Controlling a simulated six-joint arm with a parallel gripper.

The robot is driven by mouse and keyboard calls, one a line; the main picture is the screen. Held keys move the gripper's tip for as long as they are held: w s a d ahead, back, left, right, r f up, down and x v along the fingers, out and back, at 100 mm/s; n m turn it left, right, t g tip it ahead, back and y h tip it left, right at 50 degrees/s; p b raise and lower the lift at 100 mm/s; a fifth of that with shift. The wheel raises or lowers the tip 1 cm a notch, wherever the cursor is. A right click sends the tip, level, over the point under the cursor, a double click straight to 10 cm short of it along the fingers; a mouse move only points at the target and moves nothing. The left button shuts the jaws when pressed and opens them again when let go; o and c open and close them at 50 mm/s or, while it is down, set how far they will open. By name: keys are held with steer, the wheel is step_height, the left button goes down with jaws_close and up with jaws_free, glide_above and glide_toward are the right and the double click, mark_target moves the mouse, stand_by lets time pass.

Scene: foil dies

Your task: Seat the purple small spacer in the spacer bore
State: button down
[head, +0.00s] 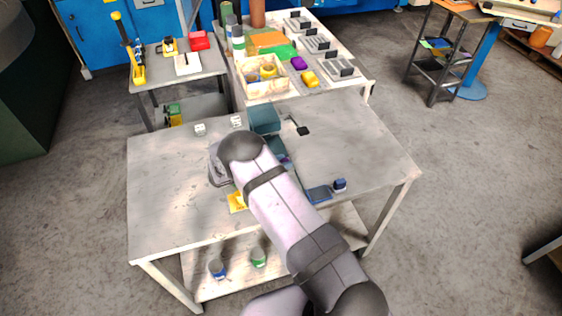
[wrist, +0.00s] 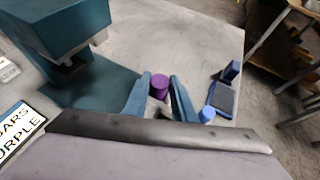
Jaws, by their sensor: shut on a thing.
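The purple small spacer (wrist: 160,85) is a short purple cylinder between the two blue-grey fingers of my gripper (wrist: 158,90) in the wrist view. My gripper is shut on it. The spacer looks upright, with its top face showing. A teal machine with a block head (wrist: 65,25) and a flat base (wrist: 90,85) stands to the left of the fingers. It also shows in the head view (head: 264,119), partly behind my arm. My arm hides the gripper in the head view. I cannot make out the spacer bore; whether the spacer touches anything below is unclear.
A blue tray (wrist: 224,98) and a small light-blue cylinder (wrist: 207,113) lie right of the fingers. Small white dice (head: 200,129) lie at the table's back left. The table's (head: 160,205) left side is clear.

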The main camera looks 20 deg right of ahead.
steer(key=shift+f, duration=0.1)
steer(key=c, duration=1.5)
jaws_free()
steer(key=shift+o, duration=0.2)
